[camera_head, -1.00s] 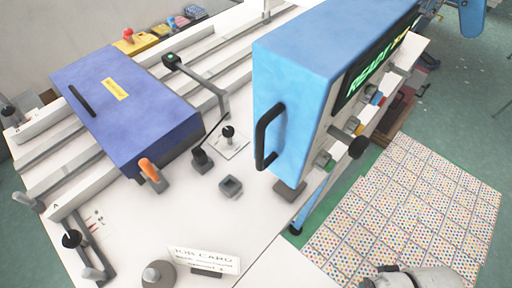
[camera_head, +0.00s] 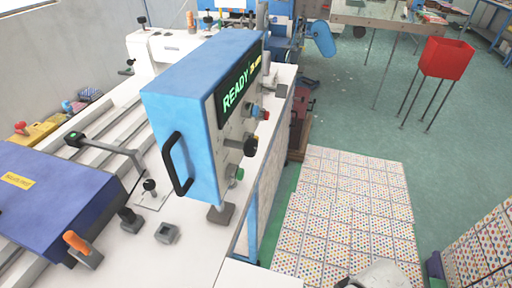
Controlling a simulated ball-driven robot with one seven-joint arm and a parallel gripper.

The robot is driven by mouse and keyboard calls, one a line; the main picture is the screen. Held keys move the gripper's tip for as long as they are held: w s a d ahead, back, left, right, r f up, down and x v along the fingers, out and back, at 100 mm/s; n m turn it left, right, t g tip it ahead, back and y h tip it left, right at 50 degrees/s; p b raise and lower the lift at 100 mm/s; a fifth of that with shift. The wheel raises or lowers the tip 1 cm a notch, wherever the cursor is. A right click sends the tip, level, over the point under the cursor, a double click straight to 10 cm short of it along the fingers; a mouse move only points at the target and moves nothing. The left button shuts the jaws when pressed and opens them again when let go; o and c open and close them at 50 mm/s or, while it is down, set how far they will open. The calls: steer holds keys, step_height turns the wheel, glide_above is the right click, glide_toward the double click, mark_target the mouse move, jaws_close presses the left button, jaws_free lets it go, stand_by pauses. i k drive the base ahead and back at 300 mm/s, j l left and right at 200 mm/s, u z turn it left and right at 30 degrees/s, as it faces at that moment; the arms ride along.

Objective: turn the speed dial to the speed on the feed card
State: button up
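The blue control box (camera_head: 178,106) stands on the white machine table, its panel facing right. Its display (camera_head: 239,84) reads "READY" in green, with yellow characters too small to read. A black round knob (camera_head: 250,146) sticks out low on the panel. It may be the speed dial, but I cannot read any marks or its setting. Red and blue buttons (camera_head: 262,114) are above it and a green button (camera_head: 237,174) is below it. No feed card is readable in this view. My gripper is not in view; only a pale rounded part of my arm shows at the bottom edge.
A blue-violet cover (camera_head: 50,205) with an orange-handled lever (camera_head: 80,247) is at left. A red bin (camera_head: 447,58) on thin legs stands at the back right. Green floor between is open.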

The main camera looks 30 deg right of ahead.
mark_target(249, 148)
steer(key=k+j+u, duration=0.15)
steer(key=k+j, duration=0.15)
steer(key=k+u, duration=0.35)
steer(key=k, duration=0.25)
steer(key=i+j+z, duration=0.15)
steer(key=z, duration=0.3)
steer(key=i+j+z, duration=0.25)
steer(key=z, duration=0.2)
steer(key=i+j+z, duration=0.15)
steer(key=j+z, duration=0.3)
steer(key=l, duration=0.1)
